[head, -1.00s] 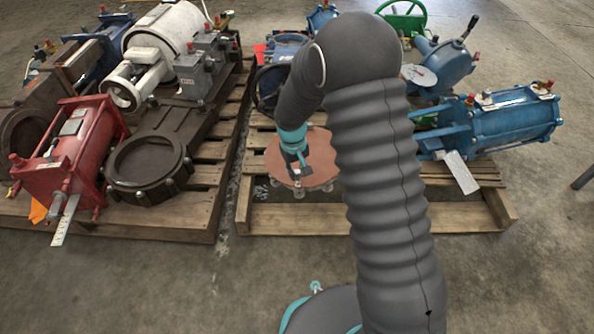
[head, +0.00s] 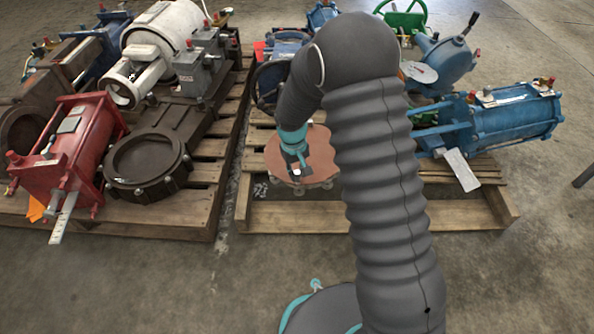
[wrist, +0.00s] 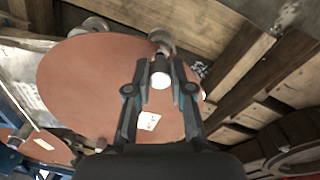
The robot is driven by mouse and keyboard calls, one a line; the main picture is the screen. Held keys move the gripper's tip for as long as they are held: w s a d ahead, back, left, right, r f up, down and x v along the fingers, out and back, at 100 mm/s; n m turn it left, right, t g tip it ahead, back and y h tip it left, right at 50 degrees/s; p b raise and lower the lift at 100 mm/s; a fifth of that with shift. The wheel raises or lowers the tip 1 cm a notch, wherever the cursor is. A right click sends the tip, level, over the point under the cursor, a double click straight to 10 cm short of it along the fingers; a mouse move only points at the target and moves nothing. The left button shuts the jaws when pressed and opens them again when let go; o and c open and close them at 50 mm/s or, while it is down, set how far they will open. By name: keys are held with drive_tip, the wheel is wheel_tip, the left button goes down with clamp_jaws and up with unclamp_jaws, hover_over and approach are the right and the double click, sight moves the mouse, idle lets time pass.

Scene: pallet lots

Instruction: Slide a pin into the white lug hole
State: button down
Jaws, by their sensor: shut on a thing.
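My gripper (wrist: 158,82) is shut on a pale cylindrical pin (wrist: 160,77), whose bright round end faces the wrist camera. In the head view my gripper (head: 298,168) is low over the reddish-brown round plate (head: 318,160), with a small white end of the pin (head: 297,172) showing. In the wrist view the plate (wrist: 80,80) carries greyish lugs along its rim. One lug (wrist: 162,40) is just beyond the fingertips, another (wrist: 95,23) farther left. I cannot tell which lug is the white one, nor whether the pin touches a lug; its hole is hidden.
The plate is on a wooden pallet (head: 290,218) with blue valve gear (head: 510,118) at right. A left pallet (head: 150,228) holds a red actuator (head: 75,150) and a dark round flange (head: 148,165). Concrete floor in front is clear.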

drive_tip(key=shift+f+b, duration=0.45)
drive_tip(key=shift+f, duration=0.55)
drive_tip(key=c, duration=0.9)
unclamp_jaws()
drive_tip(key=shift+c, duration=0.2)
drive_tip(key=shift+r, duration=0.1)
wheel_tip(320, 180, up, 12)
drive_tip(key=shift+a, duration=0.4)
drive_tip(key=shift+s, duration=0.1)
